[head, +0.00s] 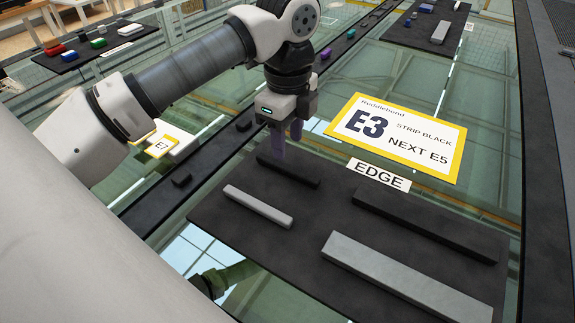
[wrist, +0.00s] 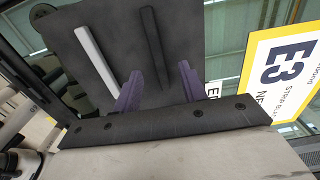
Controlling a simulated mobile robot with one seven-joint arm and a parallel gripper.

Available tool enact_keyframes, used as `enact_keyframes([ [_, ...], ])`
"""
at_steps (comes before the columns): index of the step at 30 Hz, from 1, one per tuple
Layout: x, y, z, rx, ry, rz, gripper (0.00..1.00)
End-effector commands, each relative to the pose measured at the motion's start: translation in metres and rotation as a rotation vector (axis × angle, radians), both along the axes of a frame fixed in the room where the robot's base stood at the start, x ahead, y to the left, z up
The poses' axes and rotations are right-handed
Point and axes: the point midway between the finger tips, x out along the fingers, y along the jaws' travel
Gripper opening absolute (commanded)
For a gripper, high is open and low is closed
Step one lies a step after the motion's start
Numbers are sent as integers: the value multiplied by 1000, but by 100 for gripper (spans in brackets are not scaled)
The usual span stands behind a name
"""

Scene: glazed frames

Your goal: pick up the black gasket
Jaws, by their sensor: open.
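Two black strips lie on a dark mat (head: 335,215) in the head view: a shorter one (head: 300,176) at the back left and a longer one (head: 425,225) at the right. Either could be the black gasket. Nothing is held; the height above the strip is hard to tell.
A short grey strip (head: 258,206) and a longer grey strip (head: 405,277) share the mat. An E3 sign (head: 398,135) reading "STRIP BLACK, NEXT E5" and an "EDGE" label (head: 379,175) lie behind. The surface around is glass, with dark rails.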

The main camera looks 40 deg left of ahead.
Motion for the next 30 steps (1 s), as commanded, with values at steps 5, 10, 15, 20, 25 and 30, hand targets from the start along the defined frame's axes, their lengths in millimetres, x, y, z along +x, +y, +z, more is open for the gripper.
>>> enact_keyframes([
  [5,-1,0,-10,-1,1,0,42],
  [10,-4,4,-29,-5,1,0,42],
  [15,-5,5,-53,-3,1,-1,42],
  [20,-5,5,-60,-1,0,0,42],
  [25,-5,5,-60,0,0,0,42],
  [30,-5,5,-61,0,0,0,42],
])
